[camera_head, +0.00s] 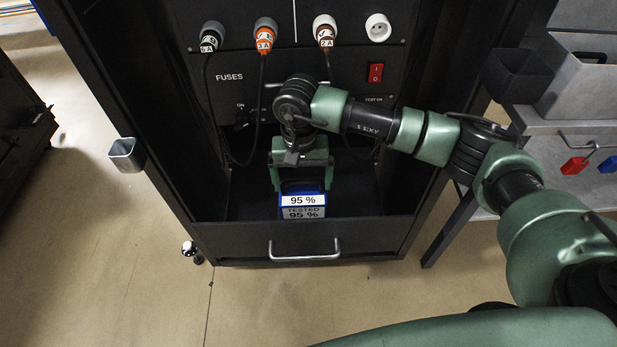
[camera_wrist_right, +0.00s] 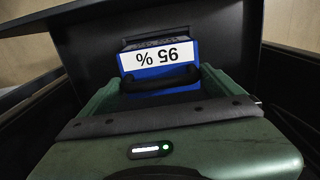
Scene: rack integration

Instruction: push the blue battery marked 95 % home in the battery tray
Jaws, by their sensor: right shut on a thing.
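The blue battery (camera_head: 303,207) stands in the battery tray (camera_head: 340,232) at the bottom of the black rack. Its white labels read "95 %" and "TESTED 95 %". My right gripper (camera_head: 300,180) reaches down from above and is shut on the battery at its top. In the right wrist view the blue battery (camera_wrist_right: 160,65) shows upside down beyond the green gripper body, with a dark handle between the fingers (camera_wrist_right: 158,88). The battery's lower part and the tray floor around it are mostly hidden. My left gripper is not in view.
The rack panel (camera_head: 230,78) above carries several fuse plugs with hanging cables and a red switch (camera_head: 375,72). The tray front has a metal handle (camera_head: 304,256). A grey cup (camera_head: 126,155) sits at the rack's left edge. A grey bench (camera_head: 580,130) with bins stands at right.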

